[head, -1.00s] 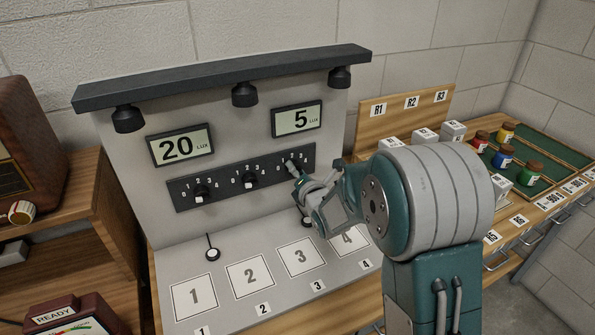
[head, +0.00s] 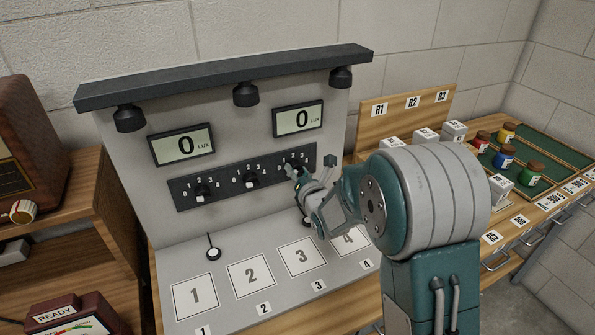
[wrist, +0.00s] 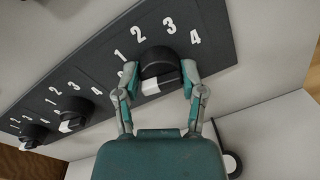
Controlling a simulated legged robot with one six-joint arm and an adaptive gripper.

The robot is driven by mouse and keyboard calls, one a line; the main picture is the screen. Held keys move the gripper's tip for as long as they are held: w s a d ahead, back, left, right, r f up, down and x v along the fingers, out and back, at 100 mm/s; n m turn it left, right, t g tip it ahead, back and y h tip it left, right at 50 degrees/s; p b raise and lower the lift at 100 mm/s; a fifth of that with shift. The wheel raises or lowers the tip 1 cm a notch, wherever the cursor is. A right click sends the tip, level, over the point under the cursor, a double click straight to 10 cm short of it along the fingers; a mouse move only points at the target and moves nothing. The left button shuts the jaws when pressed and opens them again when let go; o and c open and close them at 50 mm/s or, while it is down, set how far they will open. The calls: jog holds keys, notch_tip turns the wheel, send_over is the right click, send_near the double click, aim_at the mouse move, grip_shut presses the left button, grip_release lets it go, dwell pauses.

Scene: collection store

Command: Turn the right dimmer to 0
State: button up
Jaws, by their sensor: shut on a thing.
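The right dimmer is a black knob with a white marked block, ringed by white numbers, at the right end of the black panel (head: 224,184). In the wrist view the right dimmer (wrist: 158,62) sits between the two fingers of my gripper (wrist: 158,88), which is shut on it. Its 1 to 4 show there; the 0 is partly behind the left finger. I cannot tell the pointer's exact setting. In the head view my gripper (head: 296,178) covers much of the knob. The left display (head: 183,145) and right display (head: 298,119) both read 0 lux.
The middle dimmer (head: 251,183) and left dimmer (head: 204,195) are on the same panel. Lamps hang from the dark bar (head: 230,76) above. Numbered white squares lie on the grey base (head: 228,312). A bench with paint jars (head: 504,158) stands at right.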

jog(key=shift+s+f, duration=0.1)
jog(key=shift+f, duration=0.3)
jog(key=o, duration=1.1)
jog(key=shift+a, duration=0.1)
jog(key=shift+o, duration=0.2)
jog(key=shift+r, duration=0.15)
jog(key=shift+r, duration=0.1)
jog(key=v, duration=1.1)
jog(key=shift+s, duration=0.35)
